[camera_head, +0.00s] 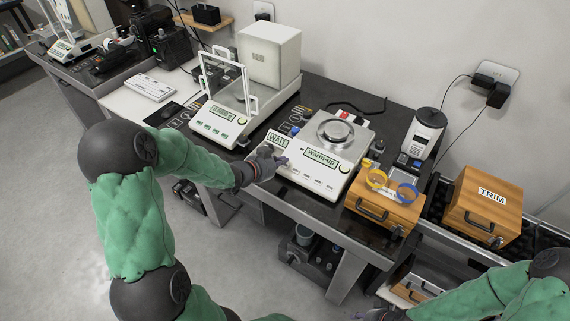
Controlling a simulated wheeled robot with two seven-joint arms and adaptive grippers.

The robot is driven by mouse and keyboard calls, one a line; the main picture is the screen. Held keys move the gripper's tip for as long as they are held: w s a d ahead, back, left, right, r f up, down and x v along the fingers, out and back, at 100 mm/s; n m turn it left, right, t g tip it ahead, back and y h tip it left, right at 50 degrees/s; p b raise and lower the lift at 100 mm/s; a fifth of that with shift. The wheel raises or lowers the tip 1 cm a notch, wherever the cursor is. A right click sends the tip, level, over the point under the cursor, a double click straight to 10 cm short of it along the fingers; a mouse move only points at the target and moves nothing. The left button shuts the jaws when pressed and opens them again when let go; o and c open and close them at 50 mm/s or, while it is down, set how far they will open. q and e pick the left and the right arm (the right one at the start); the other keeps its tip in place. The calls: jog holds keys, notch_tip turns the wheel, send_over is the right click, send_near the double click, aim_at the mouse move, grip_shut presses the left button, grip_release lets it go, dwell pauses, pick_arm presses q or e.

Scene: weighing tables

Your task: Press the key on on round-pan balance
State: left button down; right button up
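The round-pan balance (337,160) is a white unit with a round metal pan (335,132) on top, standing on the dark table. Its green-edged display reads "warm-up" (321,159), with small keys along the front panel. A card reading "WAIT" (277,140) is at its left. My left gripper (279,161) is at the balance's front left corner, over or beside the left end of the key panel. It looks empty, but its finger opening is too small to judge, and any contact is unclear. My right gripper (377,315) is low at the bottom edge, partly cut off.
A balance with a glass draft shield (223,115) stands to the left. Right of the round-pan balance are a wooden box (383,212) with yellow and blue rings on it, a white device (424,132), and a wooden box marked "TRIM" (487,205). Floor is open at left.

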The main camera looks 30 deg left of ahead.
pick_arm(q)
jog(key=shift+r, duration=0.15)
jog(key=r+p, duration=0.1)
jog(key=s+r+p, duration=0.1)
jog(key=r+p, duration=0.2)
jog(key=shift+s+a+r, duration=0.1)
jog(key=shift+s+r, duration=0.15)
jog(key=shift+r, duration=0.05)
dwell(0.8)
